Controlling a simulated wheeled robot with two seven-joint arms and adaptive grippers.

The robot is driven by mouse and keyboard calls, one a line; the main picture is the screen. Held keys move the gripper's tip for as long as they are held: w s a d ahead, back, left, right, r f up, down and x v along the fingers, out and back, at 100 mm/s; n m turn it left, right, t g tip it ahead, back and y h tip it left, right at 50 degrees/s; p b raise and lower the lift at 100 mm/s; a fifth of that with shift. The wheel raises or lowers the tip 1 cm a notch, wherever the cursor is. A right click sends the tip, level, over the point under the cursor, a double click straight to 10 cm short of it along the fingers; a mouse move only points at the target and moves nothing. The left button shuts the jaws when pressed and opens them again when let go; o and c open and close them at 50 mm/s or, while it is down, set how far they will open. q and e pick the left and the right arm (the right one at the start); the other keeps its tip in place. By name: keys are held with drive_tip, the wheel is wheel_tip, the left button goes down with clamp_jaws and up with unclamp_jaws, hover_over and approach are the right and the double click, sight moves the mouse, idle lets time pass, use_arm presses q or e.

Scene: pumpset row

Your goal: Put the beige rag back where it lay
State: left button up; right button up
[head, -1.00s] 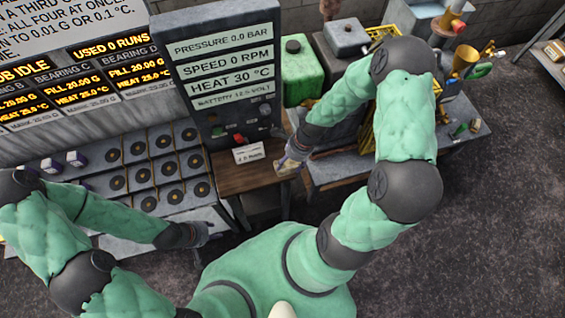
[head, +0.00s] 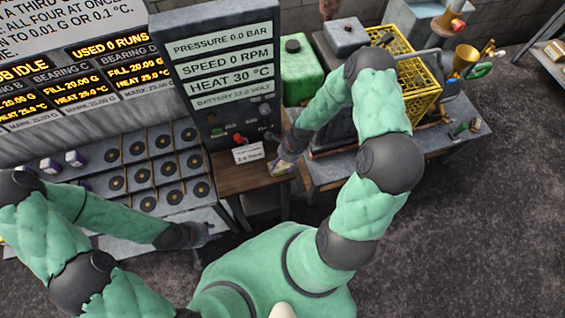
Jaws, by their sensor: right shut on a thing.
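The beige rag (head: 279,168) is a small pale patch at the tip of my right gripper (head: 283,163), over the right part of the brown wooden table (head: 235,182). My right gripper is shut on it. I cannot tell whether the rag touches the tabletop. My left gripper (head: 207,231) hangs low at the left, in front of the grey rack, away from the rag. Its fingers are dark and too small to tell open from shut.
A white card (head: 248,153) stands on the wooden table, below the grey control panel (head: 217,60). A green canister (head: 300,72) and a yellow crate (head: 418,88) stand on the bench to the right. A rack with several round bearings (head: 155,165) is at the left.

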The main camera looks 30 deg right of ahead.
drive_tip(key=shift+f, duration=0.1)
drive_tip(key=o, duration=1.2)
drive_tip(key=shift+o, duration=0.2)
drive_tip(key=shift+r, duration=0.2)
drive_tip(key=v, duration=1.2)
drive_tip(key=s+a+f+n, duration=0.4)
drive_tip(key=a+f+n, duration=0.1)
drive_tip(key=a+n, duration=0.4)
drive_tip(key=s+a+f+n, duration=0.5)
drive_tip(key=a+n, duration=0.4)
drive_tip(key=n, duration=0.3)
drive_tip(key=shift+s+a+f+g+y+p, duration=0.15)
drive_tip(key=shift+s+f+g+y+p, duration=0.15)
drive_tip(key=shift+s+y, duration=0.1)
